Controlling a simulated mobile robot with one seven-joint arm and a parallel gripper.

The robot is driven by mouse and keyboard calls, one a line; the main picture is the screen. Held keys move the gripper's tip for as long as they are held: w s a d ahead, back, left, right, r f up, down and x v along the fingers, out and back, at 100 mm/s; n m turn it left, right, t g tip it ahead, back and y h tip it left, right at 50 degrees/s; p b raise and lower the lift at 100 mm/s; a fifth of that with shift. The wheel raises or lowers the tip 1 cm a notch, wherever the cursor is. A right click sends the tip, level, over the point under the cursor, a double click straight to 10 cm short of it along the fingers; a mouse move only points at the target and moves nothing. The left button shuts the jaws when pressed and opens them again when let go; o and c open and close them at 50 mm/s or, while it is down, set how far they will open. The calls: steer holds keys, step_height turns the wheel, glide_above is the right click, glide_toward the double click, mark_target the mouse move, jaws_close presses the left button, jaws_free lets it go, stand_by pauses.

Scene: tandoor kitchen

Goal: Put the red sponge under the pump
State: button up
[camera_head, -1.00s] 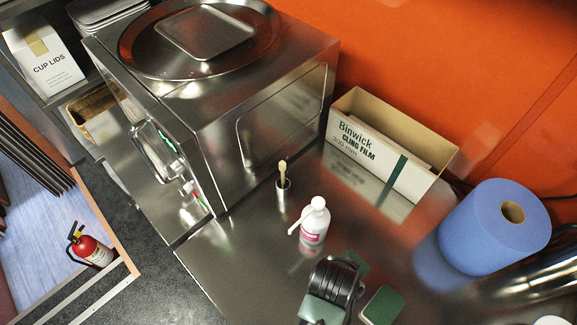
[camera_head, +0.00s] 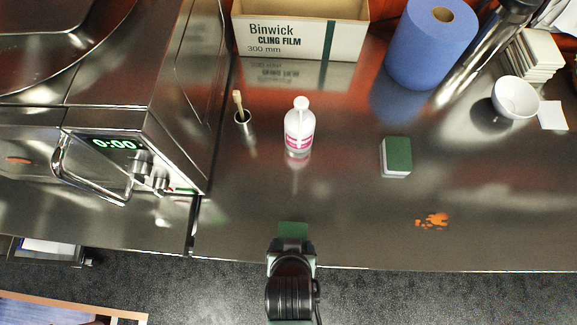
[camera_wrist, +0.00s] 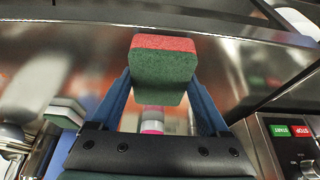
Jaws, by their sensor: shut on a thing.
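The red sponge (camera_wrist: 163,68) is between the two fingers of my gripper (camera_wrist: 160,92) in the wrist view. Its red layer is uppermost there and its green scouring face is towards the camera. In the head view only its green face (camera_head: 293,230) shows beyond my gripper (camera_head: 291,245), which is shut on it at the counter's front edge. The pump bottle (camera_head: 299,130), white with a pink label, stands upright on the steel counter, farther back and apart from the sponge. Its label (camera_wrist: 152,122) shows partly behind the sponge in the wrist view.
A white sponge with a green top (camera_head: 397,157) lies right of the bottle. A steel pot with a brush (camera_head: 244,121) stands left, beside the oven (camera_head: 128,165). Orange crumbs (camera_head: 432,221) lie front right. A cling film box (camera_head: 296,38) and blue roll (camera_head: 430,45) stand behind.

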steer(key=p, duration=0.3)
glide_above(297, 171)
steer(key=s, duration=0.4)
steer(key=shift+w+r, duration=0.1)
steer(key=shift+w, duration=0.05)
steer(key=w, duration=0.2)
steer(key=shift+w+a+p, duration=0.1)
steer(key=shift+w+p, duration=0.2)
steer(key=shift+p, duration=0.1)
steer(key=shift+s+f, duration=0.1)
steer(key=shift+f, duration=0.7)
steer(key=shift+f, duration=0.1)
steer(key=o, duration=1.2)
steer(key=shift+c, duration=0.2)
